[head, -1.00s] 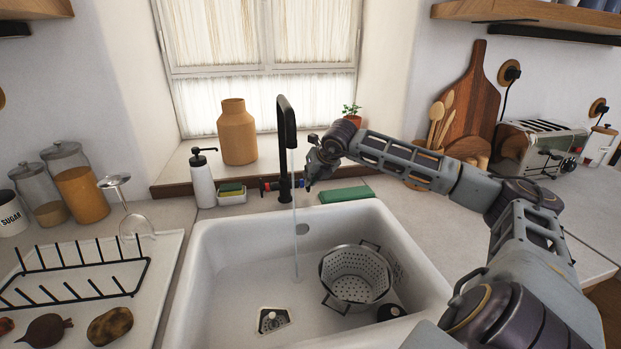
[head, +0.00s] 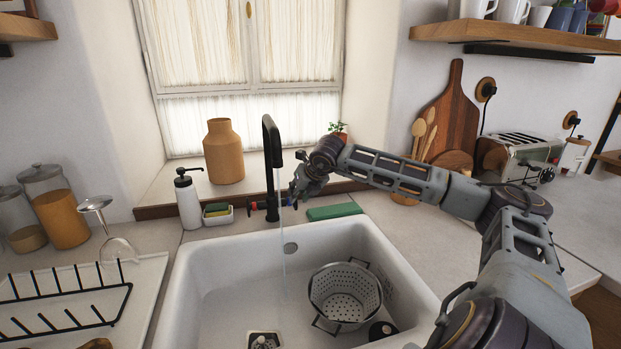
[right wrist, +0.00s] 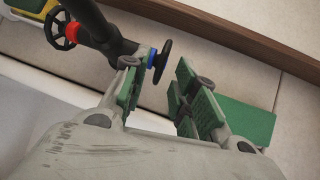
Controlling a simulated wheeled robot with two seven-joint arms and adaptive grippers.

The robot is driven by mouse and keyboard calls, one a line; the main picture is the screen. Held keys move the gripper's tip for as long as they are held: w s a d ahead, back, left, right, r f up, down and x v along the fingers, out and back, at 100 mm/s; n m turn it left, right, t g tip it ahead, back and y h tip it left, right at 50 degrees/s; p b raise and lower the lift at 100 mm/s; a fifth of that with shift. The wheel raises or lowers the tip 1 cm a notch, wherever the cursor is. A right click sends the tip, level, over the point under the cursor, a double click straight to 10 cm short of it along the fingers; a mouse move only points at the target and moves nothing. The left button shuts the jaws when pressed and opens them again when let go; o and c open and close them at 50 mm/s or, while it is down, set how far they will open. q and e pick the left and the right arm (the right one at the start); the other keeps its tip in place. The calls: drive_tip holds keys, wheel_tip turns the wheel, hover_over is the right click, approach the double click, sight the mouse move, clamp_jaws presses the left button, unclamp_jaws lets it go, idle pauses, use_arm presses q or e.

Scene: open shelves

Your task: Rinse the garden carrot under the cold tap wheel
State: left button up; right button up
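The black tap (head: 271,165) stands behind the white sink, and a thin stream of water (head: 283,240) falls from its spout. The cold tap wheel (right wrist: 163,62) is dark with a blue hub and shows just beyond my right fingertips. I see no carrot in either view. My left gripper is out of view.
A metal colander (head: 345,292) sits in the sink (head: 215,262). A green block (head: 333,211) lies behind the sink, right of the tap. A soap bottle (head: 188,200) and sponge dish (head: 218,214) stand left of the tap. A drying rack (head: 65,312) is at the left.

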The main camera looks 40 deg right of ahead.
drive_tip(key=v, duration=1.1)
idle(1.0)
drive_tip(key=shift+s+f, duration=0.1)
idle(0.6)
